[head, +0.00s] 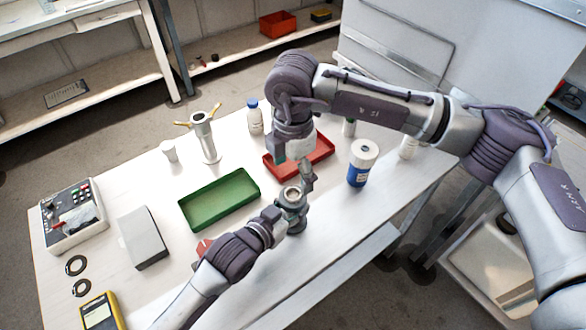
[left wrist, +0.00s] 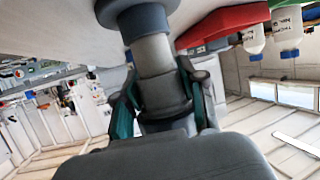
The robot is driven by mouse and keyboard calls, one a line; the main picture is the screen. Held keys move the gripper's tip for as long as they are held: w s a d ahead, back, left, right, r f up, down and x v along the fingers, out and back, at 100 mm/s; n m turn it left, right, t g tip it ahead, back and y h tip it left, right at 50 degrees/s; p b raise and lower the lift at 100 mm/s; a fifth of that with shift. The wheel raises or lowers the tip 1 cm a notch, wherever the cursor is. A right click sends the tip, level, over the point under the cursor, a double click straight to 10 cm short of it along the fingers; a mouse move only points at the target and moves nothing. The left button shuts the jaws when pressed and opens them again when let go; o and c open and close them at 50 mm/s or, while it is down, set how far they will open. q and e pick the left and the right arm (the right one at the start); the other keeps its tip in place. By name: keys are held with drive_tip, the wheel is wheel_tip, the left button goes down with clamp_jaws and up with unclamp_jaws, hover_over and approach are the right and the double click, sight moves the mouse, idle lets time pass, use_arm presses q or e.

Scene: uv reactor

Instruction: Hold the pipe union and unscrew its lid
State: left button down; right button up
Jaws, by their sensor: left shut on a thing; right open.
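The pipe union (head: 293,198) stands upright near the middle of the table's front part, a grey metal piece with a round top showing a brownish centre. I cannot tell whether that top is the lid or an opening. My left gripper (head: 283,214) is shut around its body from the lower left. In the left wrist view the pipe union (left wrist: 155,62) runs between the fingers of my left gripper (left wrist: 163,95), with a wide blue-grey flange at the picture's top. My right gripper (head: 306,177) is open, pointing down just above and right of the union's top; any contact is unclear.
A green tray (head: 186,212) lies left of the union and a red tray (head: 325,153) behind it. A blue-and-white jar (head: 362,165) stands to the right. A grey box (head: 142,238), control box (head: 70,215) and metal stand (head: 207,145) are further left.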

sight(293, 193)
drive_tip(key=m, duration=0.4)
drive_tip(key=shift+f, duration=4)
